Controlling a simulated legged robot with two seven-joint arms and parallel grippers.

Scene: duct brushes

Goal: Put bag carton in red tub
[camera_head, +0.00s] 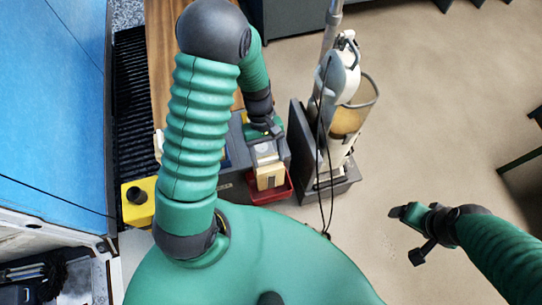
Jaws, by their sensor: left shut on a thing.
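The bag carton (269,178) is a tan box with a paler upper part, seen below my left gripper (267,133). That gripper is shut on the carton at its far end, and dark fingers hide part of the grip. The red tub (285,190) shows around the carton's near end and right side. The carton overlaps the tub in the picture; I cannot tell whether it touches the bottom. My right gripper (408,234) is open and empty, over bare floor at the right.
An upright vacuum cleaner (345,100) with hanging black cords stands in a grey base right of the tub. A wooden surface (160,60) lies behind my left arm. A yellow box with a black knob (138,197) is at left. Beige floor at right is clear.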

